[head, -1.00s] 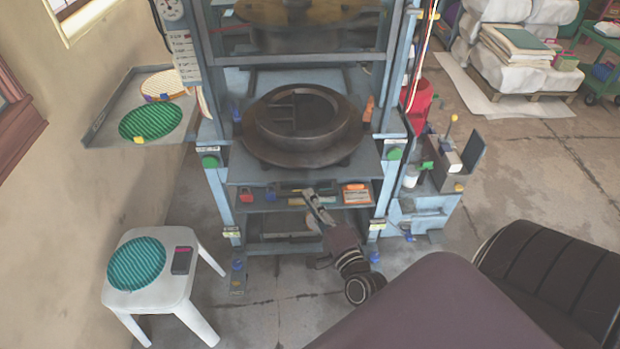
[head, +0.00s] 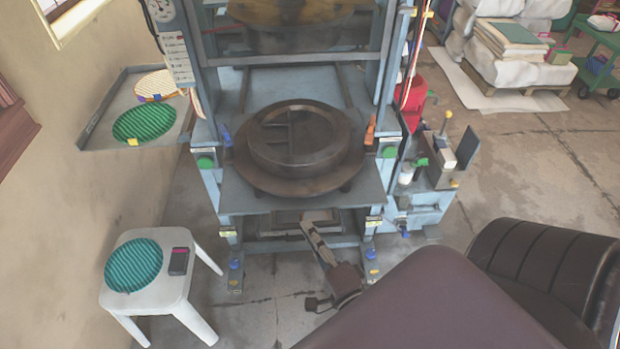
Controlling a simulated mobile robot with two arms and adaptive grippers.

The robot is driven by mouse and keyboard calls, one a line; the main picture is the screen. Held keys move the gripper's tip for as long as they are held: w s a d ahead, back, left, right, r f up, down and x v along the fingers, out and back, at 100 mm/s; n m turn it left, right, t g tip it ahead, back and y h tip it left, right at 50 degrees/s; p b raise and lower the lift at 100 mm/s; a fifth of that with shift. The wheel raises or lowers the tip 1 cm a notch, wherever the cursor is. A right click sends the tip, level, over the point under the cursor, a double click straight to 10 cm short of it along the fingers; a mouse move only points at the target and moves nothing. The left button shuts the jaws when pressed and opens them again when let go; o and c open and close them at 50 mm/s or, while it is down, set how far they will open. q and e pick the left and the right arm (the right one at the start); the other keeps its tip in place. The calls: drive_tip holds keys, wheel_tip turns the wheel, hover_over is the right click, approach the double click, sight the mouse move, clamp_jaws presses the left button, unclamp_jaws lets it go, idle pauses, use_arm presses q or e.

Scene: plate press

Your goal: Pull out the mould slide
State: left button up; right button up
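The mould slide (head: 235,193) is a blue-grey plate standing out from the front of the press. A dark round mould (head: 262,152) with a wide flange sits on it. My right gripper (head: 308,226) is just below and in front of the slide's front edge, pointing toward the press. It is small and seen from above, so I cannot tell whether its fingers are open or shut, or whether it touches the slide. No handle shows clearly. My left gripper is not in view.
The press frame (head: 208,185) stands on both sides of the slide. A white stool (head: 165,292) with a teal ribbed disc (head: 133,265) is at lower left. A side tray (head: 92,128) holds a green disc (head: 145,123). A small bench (head: 428,205) stands right. Bare floor lies in front.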

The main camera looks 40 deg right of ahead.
drive_tip(key=o, duration=0.4)
drive_tip(key=s, duration=0.4)
drive_tip(key=s+a, duration=0.1)
drive_tip(key=s, duration=0.6)
drive_tip(key=shift+s+a, duration=0.4)
drive_tip(key=shift+f, duration=0.1)
drive_tip(key=s+a+f+n+g+y, duration=0.25)
drive_tip(key=f+n, duration=0.35)
drive_tip(key=f, duration=0.7)
drive_tip(key=s+a+f+n+g+y, duration=0.15)
drive_tip(key=a+f+n+g, duration=0.35)
drive_tip(key=f, duration=0.9)
drive_tip(key=s+d+f+n+g, duration=0.2)
drive_tip(key=s+f+n+g, duration=0.1)
drive_tip(key=s+f, duration=0.2)
drive_tip(key=s+d+f+n+g, duration=0.2)
drive_tip(key=s+f+n+g, duration=0.1)
drive_tip(key=s+f, duration=0.3)
drive_tip(key=s+d+f+n+g+h, duration=0.1)
drive_tip(key=s+d+f+n+g, duration=0.1)
drive_tip(key=s+f+n, duration=0.3)
drive_tip(key=shift+s+d+f+g, duration=0.1)
drive_tip(key=shift+s+f+g, duration=0.1)
drive_tip(key=shift+f, duration=0.35)
drive_tip(key=shift+s+f+g, duration=0.15)
drive_tip(key=shift+f+g, duration=0.1)
drive_tip(key=shift+f, duration=0.25)
drive_tip(key=shift+s+d+f+g, duration=0.1)
drive_tip(key=shift+s+f+g, duration=0.1)
drive_tip(key=shift+f, duration=0.35)
